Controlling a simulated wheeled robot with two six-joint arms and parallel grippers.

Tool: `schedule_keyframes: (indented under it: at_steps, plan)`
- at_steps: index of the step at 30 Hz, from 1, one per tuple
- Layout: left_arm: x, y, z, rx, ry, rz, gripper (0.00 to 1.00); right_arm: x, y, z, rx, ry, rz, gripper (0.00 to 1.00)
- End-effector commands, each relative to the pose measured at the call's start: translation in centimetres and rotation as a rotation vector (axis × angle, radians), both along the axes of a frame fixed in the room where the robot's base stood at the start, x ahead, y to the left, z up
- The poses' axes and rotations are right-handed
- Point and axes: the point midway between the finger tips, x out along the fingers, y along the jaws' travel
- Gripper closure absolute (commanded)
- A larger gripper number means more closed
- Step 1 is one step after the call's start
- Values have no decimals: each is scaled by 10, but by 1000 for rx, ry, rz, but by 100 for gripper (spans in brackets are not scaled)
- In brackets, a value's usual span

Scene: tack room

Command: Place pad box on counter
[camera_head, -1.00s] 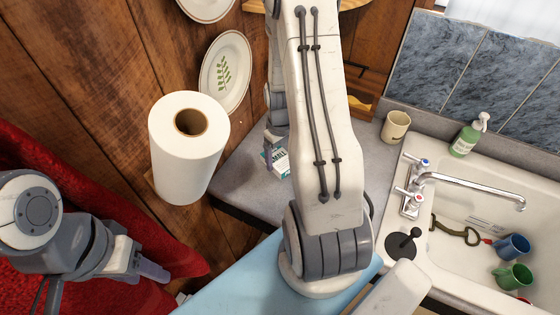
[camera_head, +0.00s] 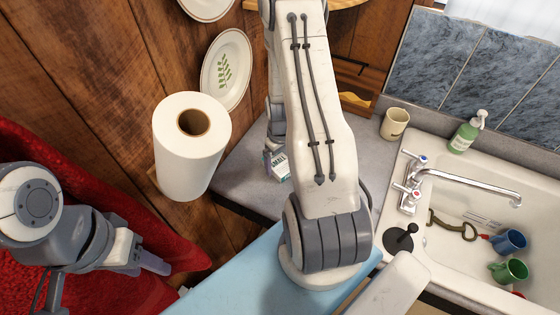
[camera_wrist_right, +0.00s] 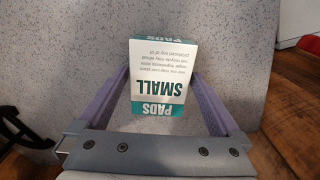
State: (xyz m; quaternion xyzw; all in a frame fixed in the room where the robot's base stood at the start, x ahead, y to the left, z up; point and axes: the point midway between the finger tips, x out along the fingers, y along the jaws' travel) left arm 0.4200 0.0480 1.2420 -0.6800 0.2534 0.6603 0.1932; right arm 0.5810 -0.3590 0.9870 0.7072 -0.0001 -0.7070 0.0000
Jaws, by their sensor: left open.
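The pad box (camera_head: 278,165) is a small white and teal carton marked PADS SMALL. In the head view my right arm hides much of the counter, and my right gripper (camera_head: 268,152) shows only partly beside the box. My left gripper (camera_head: 152,262) is open and empty at the lower left, by the red cloth.
A paper towel roll (camera_head: 190,150) stands left of the counter. A beige mug (camera_head: 395,124) and green soap bottle (camera_head: 467,132) stand behind the sink (camera_head: 450,265), which holds a blue mug (camera_head: 510,242) and a green mug (camera_head: 510,270). Plates hang on the wooden wall.

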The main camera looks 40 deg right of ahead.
Motion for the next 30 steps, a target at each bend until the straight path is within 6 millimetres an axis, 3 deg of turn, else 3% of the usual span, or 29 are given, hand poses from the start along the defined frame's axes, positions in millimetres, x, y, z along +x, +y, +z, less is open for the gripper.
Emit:
schedule_keyframes:
  at_steps: [7, 11, 24, 30]
  plan:
    - [0, 0, 5, 0, 0, 0, 50, 0, 0, 6, 0, 0, 0, 0]
    - [0, 0, -3, 0, 0, 0, 50, 1, -1, 16, -2, -4, 0, 0]
    - [0, 0, -26, 0, 0, 4, 50, 1, -1, 96, -3, -6, 0, 0]
    - [0, 0, -30, 0, 0, 5, 50, 1, 0, 119, -2, -3, 0, 0]
